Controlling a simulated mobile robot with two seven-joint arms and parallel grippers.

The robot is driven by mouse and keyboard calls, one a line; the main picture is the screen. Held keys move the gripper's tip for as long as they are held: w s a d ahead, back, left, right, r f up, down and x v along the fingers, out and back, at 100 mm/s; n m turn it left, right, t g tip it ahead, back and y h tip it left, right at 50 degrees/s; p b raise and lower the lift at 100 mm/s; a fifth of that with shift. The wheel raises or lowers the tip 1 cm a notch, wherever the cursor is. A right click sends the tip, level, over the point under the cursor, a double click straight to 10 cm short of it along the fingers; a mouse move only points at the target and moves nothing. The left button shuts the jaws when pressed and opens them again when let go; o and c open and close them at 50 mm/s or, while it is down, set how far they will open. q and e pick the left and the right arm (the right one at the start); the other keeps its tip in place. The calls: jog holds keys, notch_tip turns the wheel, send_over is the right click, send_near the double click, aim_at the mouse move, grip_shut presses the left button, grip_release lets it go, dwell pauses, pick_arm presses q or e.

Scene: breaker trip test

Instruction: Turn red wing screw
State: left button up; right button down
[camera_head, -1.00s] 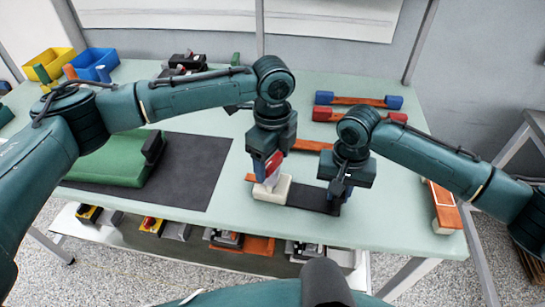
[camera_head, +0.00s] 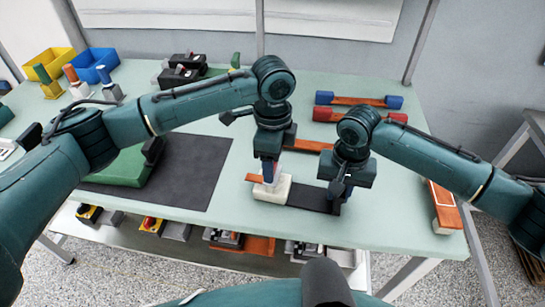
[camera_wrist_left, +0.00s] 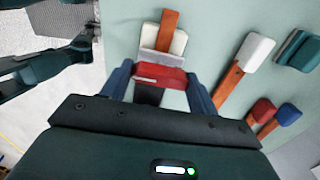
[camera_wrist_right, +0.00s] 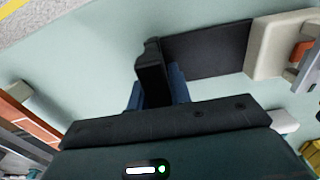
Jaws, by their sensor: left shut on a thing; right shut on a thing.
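The red wing screw (camera_wrist_left: 160,77) is a flat red bar in the left wrist view, standing in front of a grey plate and a white block (camera_wrist_left: 178,42). My left gripper (camera_head: 268,178) points down over the white block (camera_head: 272,189). Its blue fingers are shut on the red wing screw, which they mostly hide in the head view. A dark strip (camera_head: 312,197) runs right from the block. My right gripper (camera_head: 338,192) is shut on a black upright piece (camera_wrist_right: 151,75) at the strip's right end; the right wrist view shows this piece between its fingers.
Orange strips with blue ends (camera_head: 358,101) and red ends (camera_head: 350,115) lie behind the grippers. A dark mat (camera_head: 190,175) with a green case (camera_head: 122,168) lies left. Yellow (camera_head: 50,64) and blue (camera_head: 96,64) bins stand far left. The table front is clear.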

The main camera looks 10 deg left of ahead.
pick_arm(q)
jog(key=o, duration=1)
notch_tip(320, 180, up, 12)
jog(key=shift+r, duration=0.1)
pick_arm(e)
jog(key=c, duration=1.2)
grip_release()
